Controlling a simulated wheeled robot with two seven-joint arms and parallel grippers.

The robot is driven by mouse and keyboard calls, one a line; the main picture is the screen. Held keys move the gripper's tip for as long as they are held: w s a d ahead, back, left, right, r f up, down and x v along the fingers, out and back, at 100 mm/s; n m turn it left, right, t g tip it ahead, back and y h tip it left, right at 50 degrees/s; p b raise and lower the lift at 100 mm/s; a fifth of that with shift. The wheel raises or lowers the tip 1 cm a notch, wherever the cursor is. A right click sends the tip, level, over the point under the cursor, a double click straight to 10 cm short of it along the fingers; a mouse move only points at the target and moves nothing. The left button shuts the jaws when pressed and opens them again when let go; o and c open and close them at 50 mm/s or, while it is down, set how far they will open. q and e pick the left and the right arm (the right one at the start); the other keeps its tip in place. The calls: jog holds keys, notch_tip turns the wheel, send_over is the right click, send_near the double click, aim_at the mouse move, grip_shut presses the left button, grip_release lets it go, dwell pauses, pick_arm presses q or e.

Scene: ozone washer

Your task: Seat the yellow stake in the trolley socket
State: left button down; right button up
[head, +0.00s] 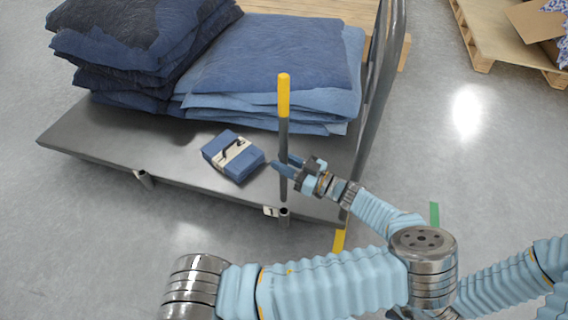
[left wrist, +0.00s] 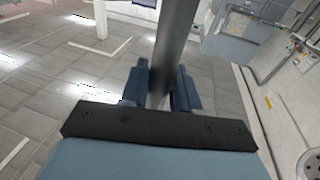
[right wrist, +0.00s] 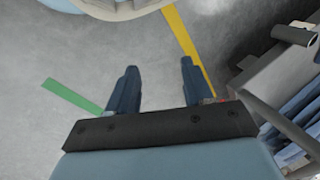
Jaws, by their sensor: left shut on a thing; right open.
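The stake (head: 283,140), a dark grey post with a yellow top, stands upright at the trolley's near edge. My left gripper (head: 284,166) is shut on its grey shaft, below the yellow part. The shaft also shows between the fingers in the left wrist view (left wrist: 172,50). The trolley socket (head: 284,217) is a short metal tube on the near edge of the trolley (head: 100,140). The stake's lower end lines up with the socket's mouth; I cannot tell whether it is inside. My right gripper (right wrist: 156,90) is open and empty above the floor in the right wrist view.
A blue package (head: 232,157) with a pale band lies on the deck left of the stake. Stacked blue sheets (head: 270,55) fill the deck behind. Another socket (head: 145,180) is further left. The trolley's handle (head: 375,90) rises at right. Floor at right is mostly clear.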

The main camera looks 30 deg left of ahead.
pick_arm(q)
jog(key=b, duration=0.5)
send_over(284, 195)
jog(key=w, duration=0.1)
jog(key=f, duration=0.5)
jog(key=shift+a+f, duration=0.2)
jog(key=shift+f, duration=0.15)
jog(key=shift+b, duration=0.75)
dwell(0.7)
jog(key=shift+f+b, duration=2.3)
jog(key=shift+f, duration=0.45)
jog(key=shift+f+b, duration=2.05)
jog(key=shift+f, duration=0.4)
jog(key=c, duration=0.8)
grip_release()
